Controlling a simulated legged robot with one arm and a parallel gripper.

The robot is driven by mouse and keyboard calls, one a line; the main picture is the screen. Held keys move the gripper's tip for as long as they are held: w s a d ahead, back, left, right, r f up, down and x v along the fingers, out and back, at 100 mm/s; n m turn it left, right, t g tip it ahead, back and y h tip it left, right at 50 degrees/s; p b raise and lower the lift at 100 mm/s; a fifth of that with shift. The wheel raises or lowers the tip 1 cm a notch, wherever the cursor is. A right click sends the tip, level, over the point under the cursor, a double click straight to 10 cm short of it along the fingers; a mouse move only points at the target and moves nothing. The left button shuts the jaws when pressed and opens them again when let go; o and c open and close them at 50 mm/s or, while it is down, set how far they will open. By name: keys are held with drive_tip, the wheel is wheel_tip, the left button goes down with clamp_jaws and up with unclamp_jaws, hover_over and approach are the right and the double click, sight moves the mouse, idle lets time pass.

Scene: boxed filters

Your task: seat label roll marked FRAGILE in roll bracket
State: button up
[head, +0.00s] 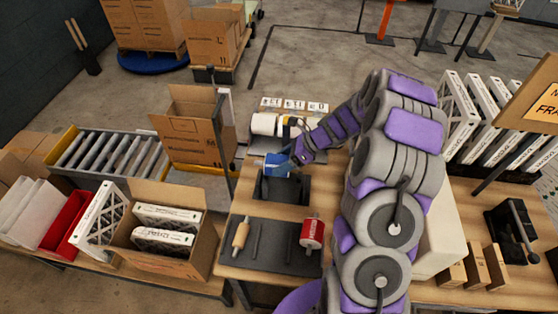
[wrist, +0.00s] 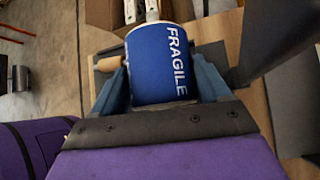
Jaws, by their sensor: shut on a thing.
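The blue label roll (head: 276,163) is at the far part of the workbench. In the wrist view the roll (wrist: 155,65) reads FRAGILE in white. My gripper (head: 284,161) is shut on it; in the wrist view the blue-grey fingers of my gripper (wrist: 163,82) flank the roll. A black stand (head: 295,190), probably the roll bracket, is just below the roll in the head view. I cannot tell whether the roll touches it.
A white roll (head: 264,124) sits beyond my gripper. An open carton (head: 187,254) with filters is at left. My arm covers the bench's middle.

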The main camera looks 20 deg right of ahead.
drive_tip(key=f, duration=0.3)
drive_tip(key=shift+d+f, duration=0.2)
drive_tip(key=shift+f, duration=0.2)
drive_tip(key=shift+s+f, duration=0.1)
drive_tip(key=shift+f, duration=0.2)
drive_tip(key=shift+d+f+b, duration=0.4)
drive_tip(key=shift+d+f, duration=0.35)
drive_tip(key=shift+d, duration=0.35)
drive_tip(key=c, duration=0.3)
drive_tip(key=shift+a, duration=0.8)
drive_tip(key=shift+d+p, duration=0.65)
drive_tip(key=shift+p, duration=0.1)
